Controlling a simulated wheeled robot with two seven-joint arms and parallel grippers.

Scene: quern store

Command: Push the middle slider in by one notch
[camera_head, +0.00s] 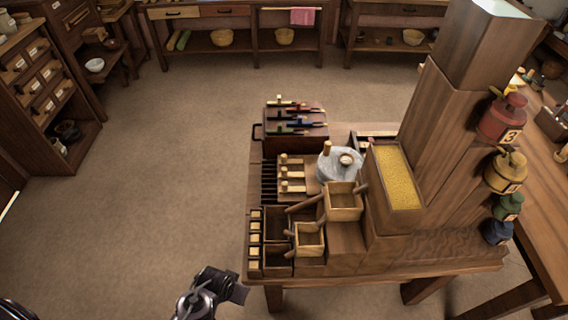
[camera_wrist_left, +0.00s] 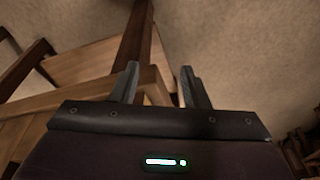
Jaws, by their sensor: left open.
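Three pale wooden sliders with upright knobs lie one behind another on the wooden stand, left of the grey millstone (camera_head: 331,165). The middle slider (camera_head: 293,174) sits between the far slider (camera_head: 291,160) and the near slider (camera_head: 294,188). Their notches are too small to read. My left gripper is open and empty in the left wrist view (camera_wrist_left: 160,82), its two dark fingers apart, with wood and floor beyond. In the head view a dark part of my left arm shows at the bottom, left of the stand and well short of the sliders. My right gripper is out of view.
A dark box with coloured handles (camera_head: 293,128) stands behind the sliders. Two wooden scoop boxes, one nearer (camera_head: 309,240) and one farther (camera_head: 343,201), and a yellow grain bin (camera_head: 398,178) stand in front and right. The floor left of the stand is clear.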

